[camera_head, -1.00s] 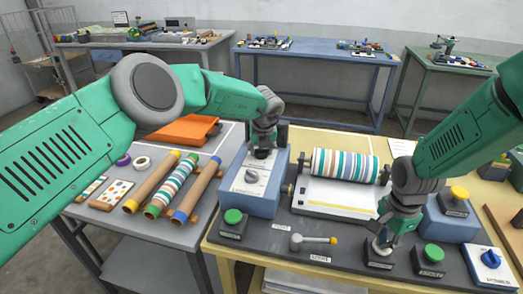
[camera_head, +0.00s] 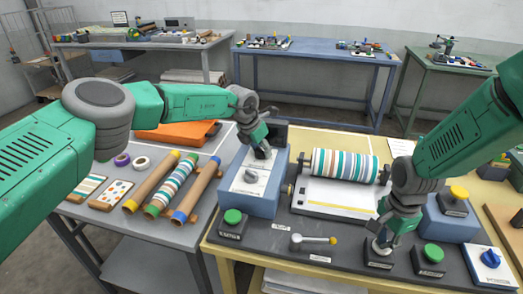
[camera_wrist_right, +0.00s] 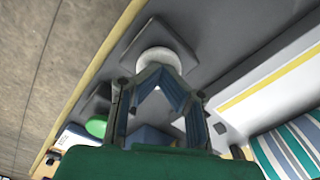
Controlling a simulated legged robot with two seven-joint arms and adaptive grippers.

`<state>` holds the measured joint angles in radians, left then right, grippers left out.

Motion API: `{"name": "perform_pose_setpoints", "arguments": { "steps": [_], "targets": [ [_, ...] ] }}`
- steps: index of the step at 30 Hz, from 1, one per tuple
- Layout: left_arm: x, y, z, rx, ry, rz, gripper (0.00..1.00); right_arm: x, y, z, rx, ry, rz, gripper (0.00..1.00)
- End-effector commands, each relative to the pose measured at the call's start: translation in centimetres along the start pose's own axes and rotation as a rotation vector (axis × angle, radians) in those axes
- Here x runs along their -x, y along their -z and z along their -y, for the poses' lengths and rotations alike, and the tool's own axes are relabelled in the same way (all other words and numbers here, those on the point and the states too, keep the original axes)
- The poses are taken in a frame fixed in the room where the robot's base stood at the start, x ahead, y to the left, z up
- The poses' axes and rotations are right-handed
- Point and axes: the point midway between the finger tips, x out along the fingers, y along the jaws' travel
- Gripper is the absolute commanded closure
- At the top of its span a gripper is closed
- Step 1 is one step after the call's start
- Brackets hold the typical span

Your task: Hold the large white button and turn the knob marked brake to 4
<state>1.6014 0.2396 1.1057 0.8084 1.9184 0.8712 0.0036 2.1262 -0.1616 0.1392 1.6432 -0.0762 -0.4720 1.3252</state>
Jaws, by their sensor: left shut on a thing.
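The large white button (camera_head: 379,249) sits on a dark base at the front of the press. My right gripper (camera_head: 383,238) points down at it; its fingertips meet at the button's near side, and in the right wrist view the white button (camera_wrist_right: 165,56) shows just beyond the fingertips (camera_wrist_right: 158,70). Whether they press it cannot be told. My left gripper (camera_head: 262,152) is shut on a knob at the back of the blue box's sloped top (camera_head: 235,180); the gripper hides the knob. A second grey knob (camera_head: 250,175) sits nearer on the same panel. The markings are too small to read.
A striped roller (camera_head: 343,165) stands right of the blue box. Rolls (camera_head: 170,185) lie on the left table.

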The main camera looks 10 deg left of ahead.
Motion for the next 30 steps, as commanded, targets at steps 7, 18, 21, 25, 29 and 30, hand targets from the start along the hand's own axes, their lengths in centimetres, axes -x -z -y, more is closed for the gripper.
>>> {"name": "perform_pose_setpoints", "arguments": {
  "steps": [7, 18, 21, 25, 29, 30],
  "targets": [
    [-0.08, 0.11, -0.35, -0.197, 0.082, -0.002, 0.94, -0.15, 0.03, -0.15, 0.0, -0.004, 0.0, 1.0],
    [-0.07, -0.04, -0.58, -0.419, 0.167, -0.003, 0.94, -0.18, 0.04, -0.17, 0.0, -0.005, 0.001, 1.0],
    [-0.07, -0.08, -0.59, -0.454, 0.181, -0.002, 0.94, -0.19, 0.04, -0.18, 0.0, -0.006, 0.001, 1.0],
    [-0.09, -0.02, -0.66, -0.482, 0.192, -0.003, 0.94, -0.21, 0.04, -0.19, 0.0, -0.007, 0.001, 1.0],
    [-0.09, -0.05, -0.65, -0.495, 0.198, 0.0, 0.94, -0.22, 0.04, -0.2, 0.0, -0.007, 0.001, 1.0],
    [-0.09, -0.05, -0.66, -0.497, 0.199, 0.0, 0.94, -0.23, 0.04, -0.2, 0.0, -0.007, 0.001, 1.0]
  ]
}}
